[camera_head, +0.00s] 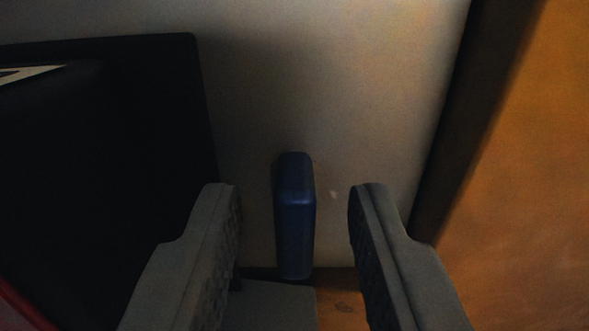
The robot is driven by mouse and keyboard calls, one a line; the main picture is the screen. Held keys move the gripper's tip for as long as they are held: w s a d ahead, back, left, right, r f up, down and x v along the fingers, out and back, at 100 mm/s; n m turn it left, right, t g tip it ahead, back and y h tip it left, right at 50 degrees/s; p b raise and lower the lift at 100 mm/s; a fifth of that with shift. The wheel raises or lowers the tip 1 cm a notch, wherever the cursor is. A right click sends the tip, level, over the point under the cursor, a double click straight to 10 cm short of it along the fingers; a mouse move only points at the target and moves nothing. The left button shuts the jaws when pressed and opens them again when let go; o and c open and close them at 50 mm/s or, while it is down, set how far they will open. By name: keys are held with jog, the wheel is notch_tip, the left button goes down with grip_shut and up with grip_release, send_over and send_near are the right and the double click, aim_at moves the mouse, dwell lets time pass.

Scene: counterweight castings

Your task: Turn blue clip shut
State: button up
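The blue clip (294,225) is a narrow, upright dark blue bar with rounded ends, in the lower middle of the camera view, in front of a pale grey surface (330,90). My gripper (296,190) is open. Its two grey fingers stand one on each side of the clip, with a visible gap on both sides. I cannot tell how far the fingertips are from the clip in depth. How the clip is mounted is not clear.
A large black panel (120,170) with a rounded corner fills the left. An orange-brown surface (530,170) fills the right, behind a dark edge. A red edge (22,305) shows at the lower left. The pale surface above the clip is clear.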

jog(key=shift+w, duration=0.25)
grip_shut()
